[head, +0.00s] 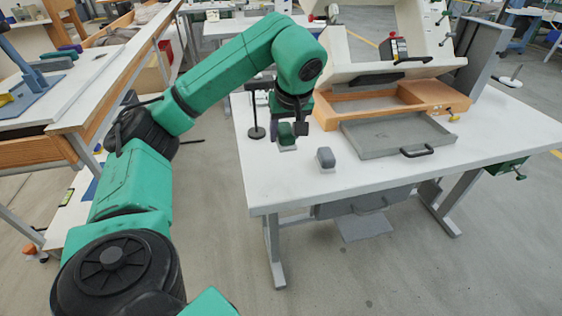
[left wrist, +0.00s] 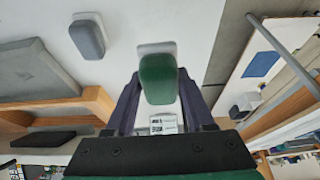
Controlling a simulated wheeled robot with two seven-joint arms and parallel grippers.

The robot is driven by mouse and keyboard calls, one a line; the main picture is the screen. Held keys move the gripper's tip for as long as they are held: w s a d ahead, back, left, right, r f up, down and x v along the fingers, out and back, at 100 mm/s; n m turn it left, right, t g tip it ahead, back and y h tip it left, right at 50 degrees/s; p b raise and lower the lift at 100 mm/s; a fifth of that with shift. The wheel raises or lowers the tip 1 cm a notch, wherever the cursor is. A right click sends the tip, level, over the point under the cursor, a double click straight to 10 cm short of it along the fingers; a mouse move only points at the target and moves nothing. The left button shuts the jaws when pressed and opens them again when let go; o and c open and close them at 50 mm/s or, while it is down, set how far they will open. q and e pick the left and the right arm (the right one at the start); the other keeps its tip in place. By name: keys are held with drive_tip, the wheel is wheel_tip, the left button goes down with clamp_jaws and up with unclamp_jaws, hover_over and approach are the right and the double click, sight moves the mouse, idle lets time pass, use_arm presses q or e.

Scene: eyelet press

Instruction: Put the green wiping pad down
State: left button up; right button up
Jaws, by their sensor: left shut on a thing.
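The green wiping pad (head: 286,130) is at the left side of the white table, with a pale layer at its bottom. It also shows in the left wrist view (left wrist: 158,78), between the two dark fingers. My left gripper (head: 290,128) points down and is shut on the pad. In the left wrist view my left gripper (left wrist: 158,95) has a finger on each side of the pad. The pad is at or very near the table top; I cannot tell whether it touches. My right gripper is not in view.
A grey pad (head: 326,158) sits on the white table (head: 400,170), right of the green one. A grey tray (head: 395,138) with a black handle and a wooden frame (head: 370,103) lie further right. A black stand (head: 255,112) is left of the gripper. The table's front is clear.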

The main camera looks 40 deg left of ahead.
sight(282, 169)
use_arm(q)
wheel_tip(282, 169, down, 9)
drive_tip(key=shift+s+r+b, duration=0.15)
drive_tip(key=shift+b, duration=0.2)
drive_tip(key=shift+f, duration=0.25)
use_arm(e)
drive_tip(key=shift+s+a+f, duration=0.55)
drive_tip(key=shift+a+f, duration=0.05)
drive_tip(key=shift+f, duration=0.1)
use_arm(q)
drive_tip(key=shift+f, duration=0.1)
drive_tip(key=o, duration=1.3)
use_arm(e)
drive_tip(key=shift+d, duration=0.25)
